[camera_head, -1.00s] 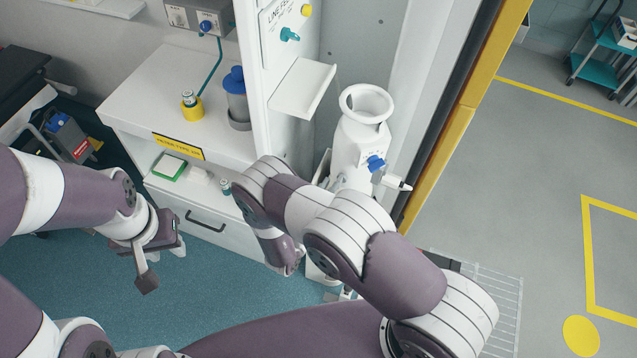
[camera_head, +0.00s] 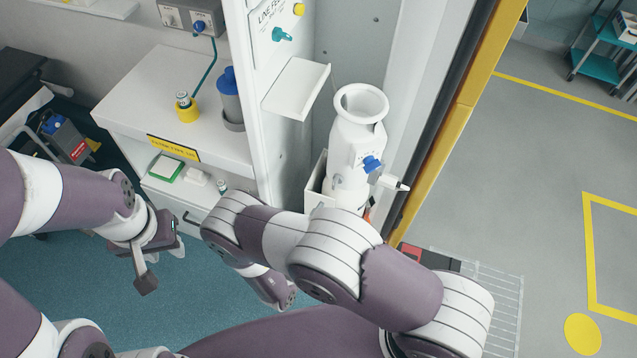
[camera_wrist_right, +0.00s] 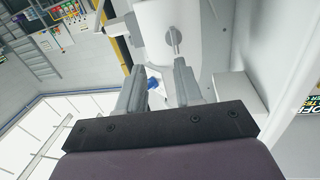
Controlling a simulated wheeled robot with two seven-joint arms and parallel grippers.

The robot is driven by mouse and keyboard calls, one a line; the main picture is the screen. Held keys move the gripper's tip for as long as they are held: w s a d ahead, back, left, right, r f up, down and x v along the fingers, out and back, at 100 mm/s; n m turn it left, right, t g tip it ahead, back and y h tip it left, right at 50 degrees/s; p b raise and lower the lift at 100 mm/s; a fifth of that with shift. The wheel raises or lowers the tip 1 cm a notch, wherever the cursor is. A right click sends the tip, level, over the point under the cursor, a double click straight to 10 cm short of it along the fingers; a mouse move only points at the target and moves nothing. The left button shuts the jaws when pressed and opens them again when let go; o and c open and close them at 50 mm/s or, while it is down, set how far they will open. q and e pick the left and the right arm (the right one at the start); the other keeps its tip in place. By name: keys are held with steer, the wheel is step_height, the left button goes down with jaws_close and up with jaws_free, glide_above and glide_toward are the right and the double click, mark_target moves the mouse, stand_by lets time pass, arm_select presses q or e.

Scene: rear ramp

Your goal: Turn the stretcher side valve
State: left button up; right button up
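Several knobs could be the valve; I cannot tell which is the stretcher side one. A blue knob (camera_head: 372,164) is on the white cylinder (camera_head: 345,185) in the niche. A teal knob (camera_head: 282,34) and a yellow knob (camera_head: 299,9) are on the upright panel. Another blue knob (camera_head: 199,27) is on the wall box, with a teal hose. My left gripper (camera_head: 162,265) is open and empty, left of the drawer. My right gripper (camera_wrist_right: 158,68) is open, with the white cylinder (camera_wrist_right: 162,35) and something blue (camera_wrist_right: 153,84) beyond its fingers. My right arm hides it in the head view.
A white shelf (camera_head: 297,86) juts from the panel. The white counter (camera_head: 130,110) carries a yellow-based vial (camera_head: 187,106) and a blue-capped bottle (camera_head: 230,97). A yellow post (camera_head: 452,125) edges the niche on the right. Open grey floor (camera_head: 535,200) lies beyond it.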

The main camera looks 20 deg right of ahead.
steer(key=b+v, duration=0.1)
steer(key=v, duration=0.6)
steer(key=shift+a, duration=0.3)
steer(key=shift+s, duration=0.1)
steer(key=shift+f, duration=0.1)
